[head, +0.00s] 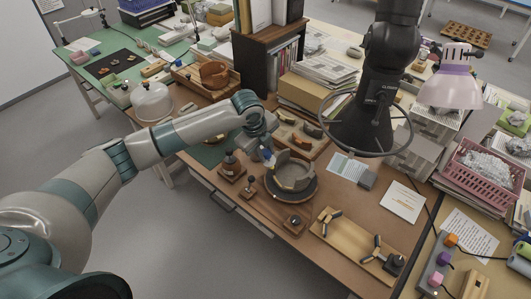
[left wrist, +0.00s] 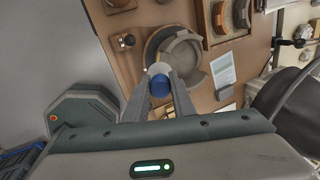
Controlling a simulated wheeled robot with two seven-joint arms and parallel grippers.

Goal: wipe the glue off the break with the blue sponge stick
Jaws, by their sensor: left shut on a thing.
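My left gripper (head: 266,152) reaches in from the left over the work table. In the left wrist view its two fingers (left wrist: 160,92) are shut on the blue sponge stick (left wrist: 160,87), which shows as a blue rounded piece with a paler end beyond it. A bit of its blue also shows in the head view (head: 268,158). A grey-brown open pot (head: 293,171) sits on a dark round turntable (head: 293,192), close to the right of the gripper. It also shows in the left wrist view (left wrist: 190,62). I cannot tell whether the stick touches the pot. Glue on the break cannot be made out.
Small wooden stands (head: 231,168) are left of the turntable. Behind it is a tray of curved sherds (head: 300,128). A wooden tray with clamps (head: 358,243) lies in front on the right. A large black device with a ring (head: 368,120) stands right of the pot.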

